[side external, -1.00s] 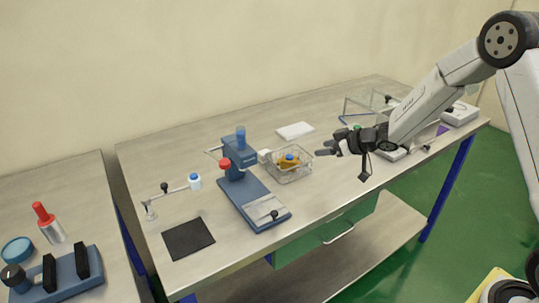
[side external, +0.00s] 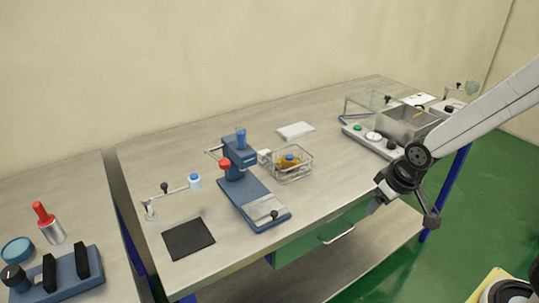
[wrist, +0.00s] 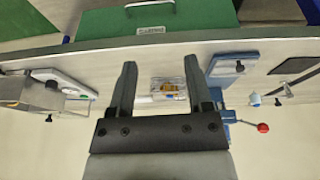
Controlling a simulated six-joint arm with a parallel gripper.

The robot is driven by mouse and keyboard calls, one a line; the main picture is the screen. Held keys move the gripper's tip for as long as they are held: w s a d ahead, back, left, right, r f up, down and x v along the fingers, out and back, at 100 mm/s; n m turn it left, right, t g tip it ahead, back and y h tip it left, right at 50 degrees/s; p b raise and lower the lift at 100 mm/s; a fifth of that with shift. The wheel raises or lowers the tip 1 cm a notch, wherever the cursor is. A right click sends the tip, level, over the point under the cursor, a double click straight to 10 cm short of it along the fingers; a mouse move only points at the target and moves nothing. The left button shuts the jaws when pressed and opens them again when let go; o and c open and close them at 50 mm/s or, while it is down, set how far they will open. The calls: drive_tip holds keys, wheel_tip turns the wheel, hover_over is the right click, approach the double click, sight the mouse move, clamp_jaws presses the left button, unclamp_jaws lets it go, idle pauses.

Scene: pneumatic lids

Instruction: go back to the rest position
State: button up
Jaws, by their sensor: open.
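My gripper (side external: 374,207) hangs beyond the front edge of the workbench, near its right part, in the side external view. Its fingers point down and to the left there. In the wrist view my gripper (wrist: 160,63) has its two dark fingers spread wide, with nothing held between them. The workbench (side external: 330,205) has a grey top and a green drawer below. The wire basket (side external: 305,177), with a yellow item and a blue cap in it, stands on the bench apart from my gripper. It shows between the fingers in the wrist view (wrist: 168,93), farther off.
A blue press (side external: 262,190) with a red knob stands mid-bench. A black mat (side external: 188,239) lies at the left. A grey panel with buttons (side external: 372,137) and a metal tank (side external: 405,122) stand at the right, near my arm.

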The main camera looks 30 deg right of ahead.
drive_tip(key=shift+s+a+f+g, duration=0.1)
drive_tip(key=shift+s+a+g, duration=0.2)
drive_tip(key=shift+s, duration=0.5)
drive_tip(key=shift+s+a+g, duration=0.2)
drive_tip(key=shift+s+a, duration=0.1)
drive_tip(key=shift+s, duration=0.5)
